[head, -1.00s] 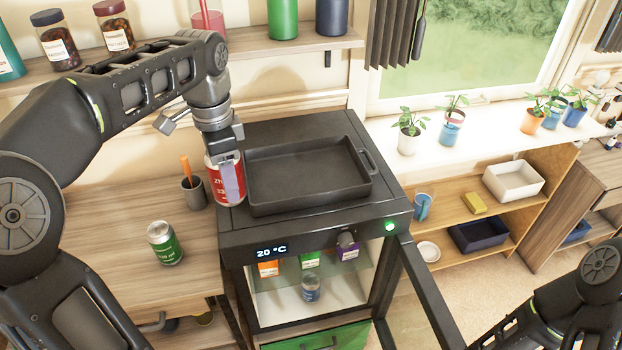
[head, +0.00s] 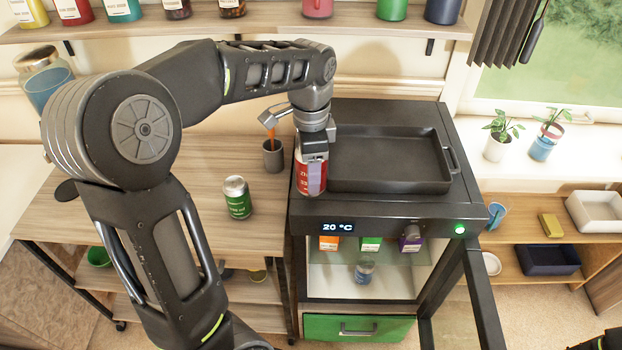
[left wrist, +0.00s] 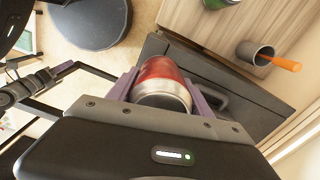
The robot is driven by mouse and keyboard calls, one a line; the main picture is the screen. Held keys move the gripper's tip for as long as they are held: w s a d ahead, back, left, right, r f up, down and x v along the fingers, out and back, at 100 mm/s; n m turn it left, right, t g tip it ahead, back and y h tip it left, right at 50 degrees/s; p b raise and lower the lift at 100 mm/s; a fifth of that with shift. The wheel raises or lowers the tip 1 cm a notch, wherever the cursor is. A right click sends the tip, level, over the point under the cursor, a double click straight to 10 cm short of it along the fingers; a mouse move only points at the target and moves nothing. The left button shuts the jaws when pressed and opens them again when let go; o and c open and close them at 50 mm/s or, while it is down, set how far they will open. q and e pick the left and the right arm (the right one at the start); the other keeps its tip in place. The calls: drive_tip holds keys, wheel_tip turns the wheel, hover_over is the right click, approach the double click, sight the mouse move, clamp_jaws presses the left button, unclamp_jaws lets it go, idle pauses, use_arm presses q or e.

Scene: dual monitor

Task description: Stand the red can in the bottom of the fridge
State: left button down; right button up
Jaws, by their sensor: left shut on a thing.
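The red can (head: 303,178) is upright in my left gripper (head: 311,160), at the left side of the fridge top beside the black tray. The gripper is shut on it. In the left wrist view the can (left wrist: 164,82) sits between the purple fingers. Whether its base touches the fridge top I cannot tell. The fridge (head: 396,213) has its door (head: 484,300) swung open to the right. Inside, orange, green and purple items stand on a glass shelf. A small clear-blue container (head: 364,270) stands in the fridge bottom (head: 335,283), with free floor beside it. My right gripper is out of view.
A black tray (head: 388,185) covers much of the fridge top. A green can (head: 237,198) and a grey cup (head: 273,156) with an orange stick stand on the wooden table (head: 200,160) at left. A green drawer (head: 385,328) is shut below the fridge compartment.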

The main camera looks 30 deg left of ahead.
use_arm(q)
wheel_tip(320, 180, down, 3)
drive_tip(key=shift+f, duration=0.2)
drive_tip(key=shift+f, duration=0.2)
drive_tip(key=shift+c, duration=2.1)
unclamp_jaws()
